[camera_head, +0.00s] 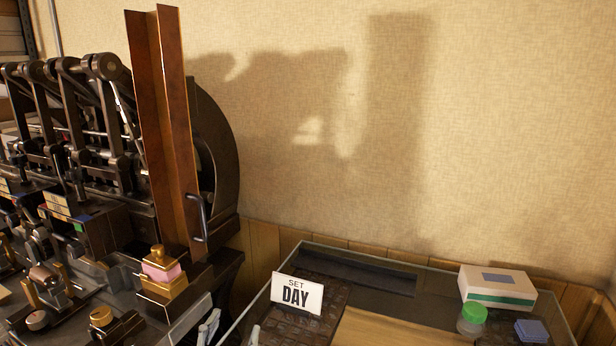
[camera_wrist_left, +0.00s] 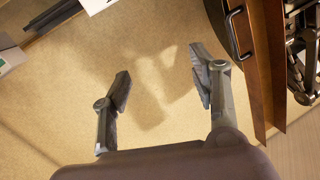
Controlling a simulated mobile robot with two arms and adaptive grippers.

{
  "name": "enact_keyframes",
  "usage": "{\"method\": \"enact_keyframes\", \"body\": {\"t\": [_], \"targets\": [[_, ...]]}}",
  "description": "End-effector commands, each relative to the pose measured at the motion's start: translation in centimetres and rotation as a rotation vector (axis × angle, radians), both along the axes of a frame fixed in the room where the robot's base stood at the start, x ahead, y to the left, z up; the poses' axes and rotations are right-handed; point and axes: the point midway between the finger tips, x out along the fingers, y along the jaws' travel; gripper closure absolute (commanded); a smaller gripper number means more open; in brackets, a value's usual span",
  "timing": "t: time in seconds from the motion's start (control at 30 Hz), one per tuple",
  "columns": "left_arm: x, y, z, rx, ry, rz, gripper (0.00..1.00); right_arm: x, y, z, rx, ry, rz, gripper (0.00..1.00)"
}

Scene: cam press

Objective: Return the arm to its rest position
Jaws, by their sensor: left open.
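My left gripper (camera_head: 231,330) shows only as fingertips at the bottom edge of the head view, in front of the glass-walled tray (camera_head: 450,272). In the left wrist view the left gripper (camera_wrist_left: 163,82) is open, with its two fingers wide apart and nothing between them. Behind the fingers there is only the plain wall (camera_wrist_left: 160,115). The rest of my left arm is hidden below the head view. My right gripper is in neither view.
The dark press (camera_head: 75,150) with its tall brown channel (camera_head: 168,130) fills the left. A "SET DAY" card (camera_head: 297,293) stands at the tray's left. A white box (camera_head: 497,287), green-capped jar (camera_head: 472,318) and blue pad (camera_head: 531,330) are at the right. The tray's middle is clear.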

Motion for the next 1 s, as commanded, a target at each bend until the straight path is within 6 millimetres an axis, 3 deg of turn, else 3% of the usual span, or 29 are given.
{"method": "enact_keyframes", "body": {"t": [0.03, 0.1, 0.2, 0.3, 0.5, 0.7, 0.73, 1.0], "targets": [[-1.8, 1.6, -3.5, -0.015, 0.134, 0.051, 0.45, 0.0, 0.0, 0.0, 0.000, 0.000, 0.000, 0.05], [-4.5, 3.4, -7.6, -0.021, 0.311, 0.105, 0.45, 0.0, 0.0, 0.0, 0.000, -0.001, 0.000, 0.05], [-9.0, 5.1, -12.6, -0.020, 0.542, 0.148, 0.45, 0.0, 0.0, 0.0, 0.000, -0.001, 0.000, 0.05], [-13.2, 6.0, -15.9, -0.018, 0.720, 0.160, 0.45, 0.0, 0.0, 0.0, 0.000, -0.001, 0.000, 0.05], [-20.4, 6.7, -19.7, -0.009, 0.988, 0.151, 0.45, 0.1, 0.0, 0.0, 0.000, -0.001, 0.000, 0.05], [-26.8, 6.8, -21.5, -0.004, 1.202, 0.117, 0.45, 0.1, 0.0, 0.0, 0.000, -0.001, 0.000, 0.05], [-27.6, 6.8, -21.8, -0.003, 1.230, 0.110, 0.45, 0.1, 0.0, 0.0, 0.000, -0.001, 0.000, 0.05], [-25.6, 6.5, -30.5, 0.005, 1.249, 0.111, 0.45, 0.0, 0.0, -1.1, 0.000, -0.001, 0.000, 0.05]]}}
